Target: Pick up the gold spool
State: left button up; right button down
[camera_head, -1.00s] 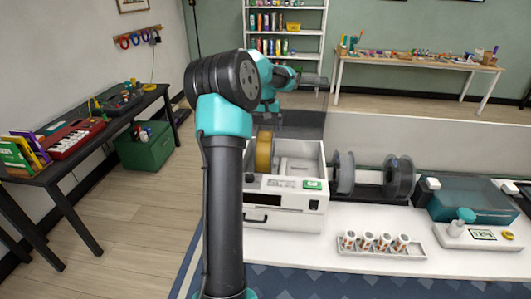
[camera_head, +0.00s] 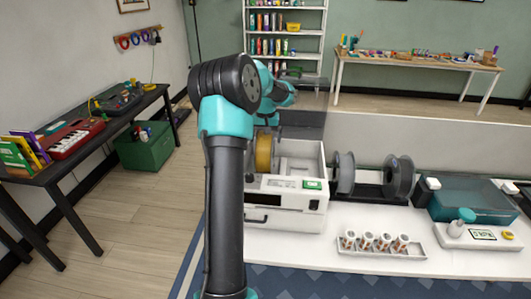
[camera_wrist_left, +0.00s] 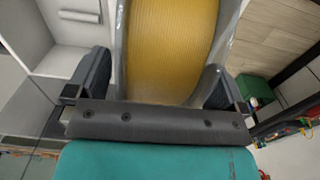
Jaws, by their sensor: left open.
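The gold spool (camera_head: 263,152) stands upright in the open white machine (camera_head: 284,212), at its left side, partly covered by my left arm in the head view. In the left wrist view the gold spool (camera_wrist_left: 172,45) fills the upper middle, its yellow winding between grey flanges. My left gripper (camera_wrist_left: 154,82) is open, with one dark finger on each side of the spool. Whether the fingers touch the flanges I cannot tell. In the head view my arm hides most of this gripper. My right gripper is not in view.
Two grey spools (camera_head: 399,177) stand on a dark holder right of the machine. A white tray (camera_head: 385,252) with several small rolls lies in front. A teal-lidded box (camera_head: 470,200) stands at the right. A green crate (camera_head: 146,148) sits on the floor at left.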

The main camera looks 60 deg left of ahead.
pick_arm(q)
grip_shut()
dwell(0.8)
